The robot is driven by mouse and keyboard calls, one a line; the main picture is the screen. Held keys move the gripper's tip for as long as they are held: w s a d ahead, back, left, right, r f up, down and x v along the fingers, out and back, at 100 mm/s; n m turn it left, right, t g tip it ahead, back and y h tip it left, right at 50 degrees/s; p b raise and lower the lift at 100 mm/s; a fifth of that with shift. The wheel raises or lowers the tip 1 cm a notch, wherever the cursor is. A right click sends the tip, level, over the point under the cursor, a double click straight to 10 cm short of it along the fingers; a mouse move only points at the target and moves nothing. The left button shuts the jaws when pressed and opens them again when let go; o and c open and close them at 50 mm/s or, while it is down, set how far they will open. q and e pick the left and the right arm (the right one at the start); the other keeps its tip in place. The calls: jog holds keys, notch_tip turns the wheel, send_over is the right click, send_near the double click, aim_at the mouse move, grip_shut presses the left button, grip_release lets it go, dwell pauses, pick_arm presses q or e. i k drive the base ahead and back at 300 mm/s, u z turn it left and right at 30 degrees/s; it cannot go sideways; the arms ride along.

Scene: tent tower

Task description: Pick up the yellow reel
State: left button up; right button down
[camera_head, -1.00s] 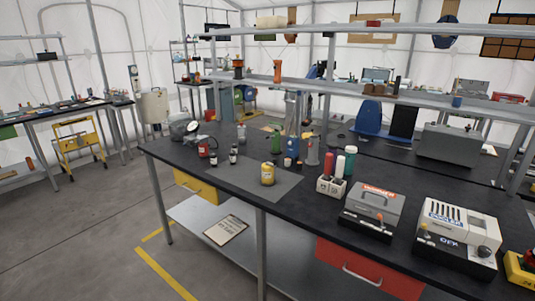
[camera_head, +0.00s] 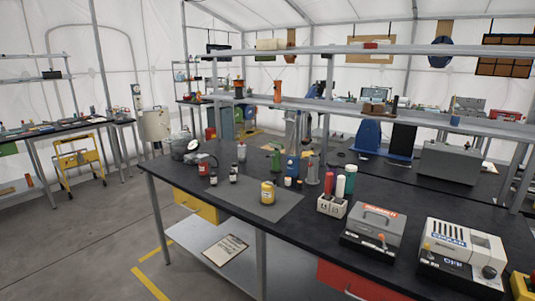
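A small yellow cylindrical object (camera_head: 268,192) with a dark label stands on a grey mat (camera_head: 283,208) on the black workbench (camera_head: 310,228). It is the only reel-sized yellow thing on the mat, but I cannot tell for sure that it is a reel. Nothing covers it from the front. Neither of my grippers shows in the head view.
A white holder (camera_head: 331,207) with red and white cylinders is to the right, then a grey case (camera_head: 375,229) and a white machine (camera_head: 463,250). The mat's front is clear.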

aim_at(268, 199)
jog(key=z, duration=0.15)
jog(key=k, duration=0.45)
jog(key=z, duration=1.2)
jog(key=i, duration=1.2)
jog(key=u, duration=0.7)
